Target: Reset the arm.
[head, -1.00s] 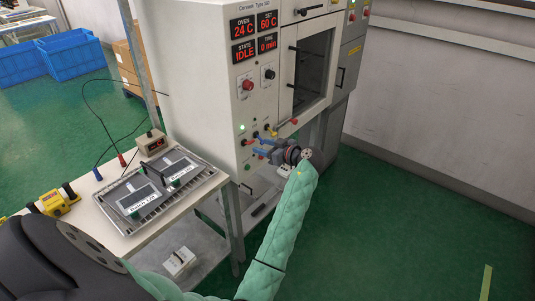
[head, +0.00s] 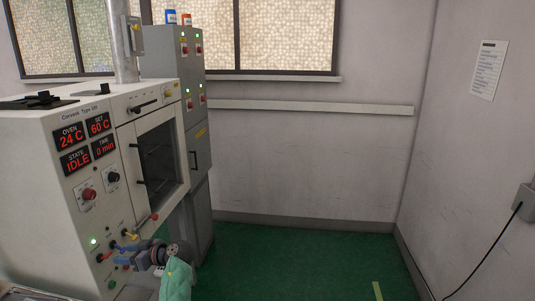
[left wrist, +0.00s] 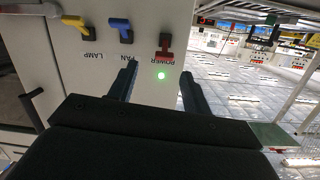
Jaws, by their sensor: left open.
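My left gripper (head: 136,256) is in front of the lower front panel of the white oven cabinet (head: 48,190), with its green-sleeved arm (head: 176,280) below. In the left wrist view its jaws (left wrist: 160,90) are open with nothing between the tips, close to the panel; I cannot tell whether they touch it. A lit green lamp (left wrist: 161,76) shows between the fingers. Beyond are a red POWER lever (left wrist: 165,45), a blue FAN lever (left wrist: 120,28) and a yellow LAMP lever (left wrist: 75,22). The displays (head: 85,145) read 24 C, 60 C, IDLE and 0 min. My right gripper is out of view.
A grey cabinet (head: 200,145) with lit green lamps stands behind the oven. The oven's windowed door (head: 160,160) is shut. Green floor (head: 300,260) is clear to the right, up to the pale walls. A wall box with a black cable (head: 525,203) is at the far right.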

